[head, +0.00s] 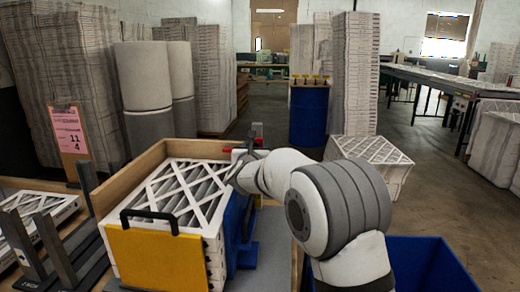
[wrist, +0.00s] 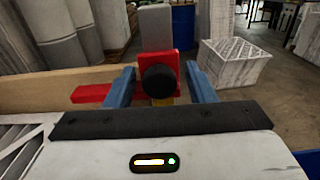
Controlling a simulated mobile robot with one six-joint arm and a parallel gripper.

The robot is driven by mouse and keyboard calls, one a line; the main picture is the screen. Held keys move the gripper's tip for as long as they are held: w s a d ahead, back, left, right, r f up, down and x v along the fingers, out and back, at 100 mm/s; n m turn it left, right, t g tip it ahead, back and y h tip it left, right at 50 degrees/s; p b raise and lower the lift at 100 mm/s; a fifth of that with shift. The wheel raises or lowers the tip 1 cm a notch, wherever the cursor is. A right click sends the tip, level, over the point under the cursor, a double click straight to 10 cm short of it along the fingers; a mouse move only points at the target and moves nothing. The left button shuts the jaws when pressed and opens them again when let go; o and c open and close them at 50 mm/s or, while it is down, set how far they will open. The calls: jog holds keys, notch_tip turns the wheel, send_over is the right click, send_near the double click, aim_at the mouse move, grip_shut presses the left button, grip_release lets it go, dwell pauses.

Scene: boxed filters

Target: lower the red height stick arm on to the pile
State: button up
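The height stick's grey post (wrist: 155,28) stands upright straight ahead in the wrist view. On it is a red slider (wrist: 172,62) with a round black knob (wrist: 158,79), and the red arm (wrist: 92,94) sticks out to the left. My gripper (wrist: 160,78) is open, with one blue finger on each side of the slider and knob and small gaps showing. In the head view the red arm (head: 230,150) shows small near the pile's far right corner. The pile of white-framed filters (head: 185,187) stands below and left of it. Contact between arm and pile cannot be seen.
A wooden wall (head: 130,178) borders the pile, with a yellow panel (head: 160,258) and black handle in front. A clipboard (head: 70,135) stands at left. A blue bin (head: 430,265) is at lower right, and a wrapped filter stack (head: 375,160) stands behind my arm.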

jog(key=s+b, duration=0.1)
jog(key=s, duration=0.6)
jog(key=shift+s+a, duration=0.15)
jog(key=shift+s, duration=0.25)
